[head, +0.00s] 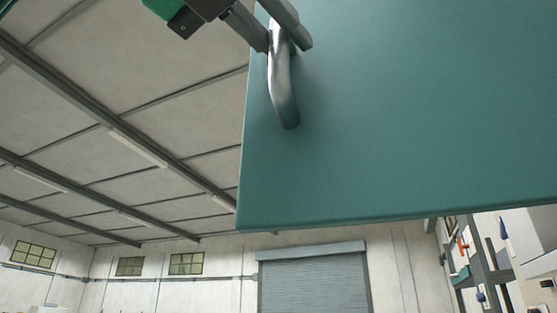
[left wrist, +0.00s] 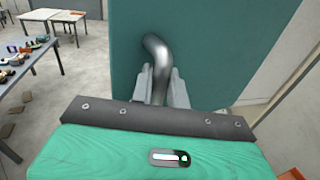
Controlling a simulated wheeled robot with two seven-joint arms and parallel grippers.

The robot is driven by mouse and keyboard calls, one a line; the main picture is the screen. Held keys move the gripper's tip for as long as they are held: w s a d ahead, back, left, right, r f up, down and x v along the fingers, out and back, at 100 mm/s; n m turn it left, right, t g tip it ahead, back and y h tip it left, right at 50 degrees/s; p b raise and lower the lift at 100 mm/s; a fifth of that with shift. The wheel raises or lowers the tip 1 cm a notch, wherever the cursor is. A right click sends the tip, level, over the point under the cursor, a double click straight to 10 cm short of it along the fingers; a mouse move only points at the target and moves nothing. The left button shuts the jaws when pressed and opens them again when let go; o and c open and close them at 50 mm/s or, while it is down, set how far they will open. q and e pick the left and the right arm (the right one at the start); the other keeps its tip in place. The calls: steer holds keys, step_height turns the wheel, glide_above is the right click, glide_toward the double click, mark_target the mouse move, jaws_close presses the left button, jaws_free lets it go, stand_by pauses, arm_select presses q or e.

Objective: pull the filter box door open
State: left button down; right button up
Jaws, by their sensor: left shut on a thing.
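The teal filter box door (head: 400,130) fills the upper right of the head view, with its left and lower edges showing. A curved metal handle (head: 283,90) stands out near its left edge. My left gripper (head: 283,38) comes in at the top, its two grey fingers on either side of the handle, shut on it. In the left wrist view the fingers (left wrist: 162,88) close on the handle (left wrist: 155,48) in front of the teal door (left wrist: 210,45). The right gripper does not show. The frames do not show clearly how far open the door is.
A grey roller door (head: 313,278) and small windows are on the far wall. A rack with tools (head: 480,265) stands at the lower right.

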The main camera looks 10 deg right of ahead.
arm_select(q)
steer(key=shift+s+a, duration=0.1)
steer(key=shift+s, duration=0.35)
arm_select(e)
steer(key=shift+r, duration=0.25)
arm_select(q)
steer(key=c, duration=1.5)
jaws_free()
steer(key=shift+o, duration=0.2)
